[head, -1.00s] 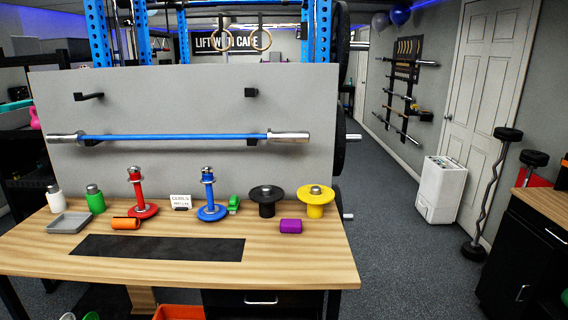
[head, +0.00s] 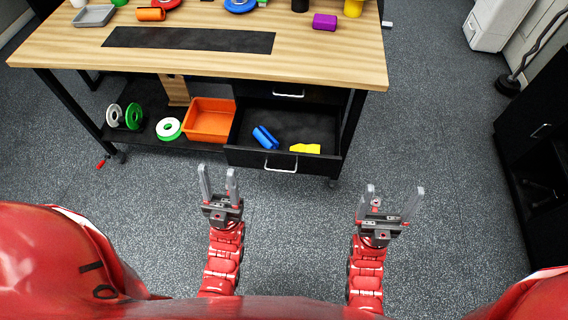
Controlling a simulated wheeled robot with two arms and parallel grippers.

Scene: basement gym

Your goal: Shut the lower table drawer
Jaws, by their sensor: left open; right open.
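The lower table drawer (head: 314,131) is black and stands pulled out below the tabletop, on the right side of the table. It holds a blue object (head: 265,137) and a yellow object (head: 305,148). Its silver handle (head: 280,168) is on the front face. The upper drawer's handle (head: 288,94) shows just under the tabletop, and that drawer looks shut. My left gripper (head: 218,182) is open and empty, in front of the drawer and to its left. My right gripper (head: 393,203) is open and empty, in front of the drawer and to its right.
The wooden table (head: 330,62) has a dark mat (head: 190,40) on top. An orange bin (head: 209,120) and several discs stand on the lower shelf, left of the drawer. A red item (head: 102,162) lies on the floor. A black cabinet (head: 545,140) stands at right. The floor between is clear.

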